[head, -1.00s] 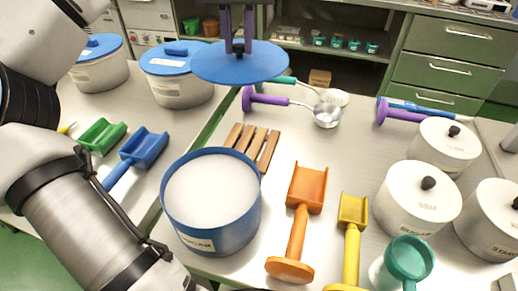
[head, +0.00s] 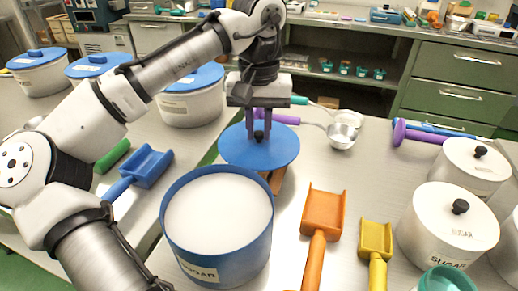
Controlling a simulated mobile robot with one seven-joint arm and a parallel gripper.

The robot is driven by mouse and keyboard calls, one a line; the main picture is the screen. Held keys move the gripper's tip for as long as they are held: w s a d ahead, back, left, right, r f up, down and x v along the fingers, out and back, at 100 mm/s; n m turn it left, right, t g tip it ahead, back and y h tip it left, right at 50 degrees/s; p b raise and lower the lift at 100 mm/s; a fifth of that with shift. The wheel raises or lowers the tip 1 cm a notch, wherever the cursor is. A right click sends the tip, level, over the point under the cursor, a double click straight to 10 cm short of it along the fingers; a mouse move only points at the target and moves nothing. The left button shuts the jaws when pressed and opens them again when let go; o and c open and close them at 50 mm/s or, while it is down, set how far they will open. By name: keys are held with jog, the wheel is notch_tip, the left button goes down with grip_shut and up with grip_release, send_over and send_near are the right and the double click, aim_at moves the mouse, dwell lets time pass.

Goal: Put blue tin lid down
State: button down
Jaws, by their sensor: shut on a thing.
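The blue tin lid (head: 259,150) is a flat round disc with a dark knob on top. My gripper (head: 259,130) points down and is shut on that knob. The lid is just behind the open blue tin (head: 217,225), over or on the wooden slatted trivet (head: 277,179). The lid hides most of the trivet, and I cannot tell whether the two touch. The tin is labelled SUGAR and filled with white sugar.
Orange (head: 321,225) and yellow (head: 375,250) scoops lie right of the tin. White lidded canisters (head: 445,225) stand at the right. A purple-handled ladle (head: 341,134) lies just right of the lid. A blue scoop (head: 146,168) lies on the left table.

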aim_at(259, 138)
jog(key=shift+f, duration=2.6)
jog(key=shift+f, duration=0.2)
jog(key=c, duration=1.3)
grip_release()
jog(key=shift+r, duration=0.15)
notch_tip(259, 138, up, 12)
jog(key=shift+r+p, duration=0.1)
jog(key=shift+p, duration=0.25)
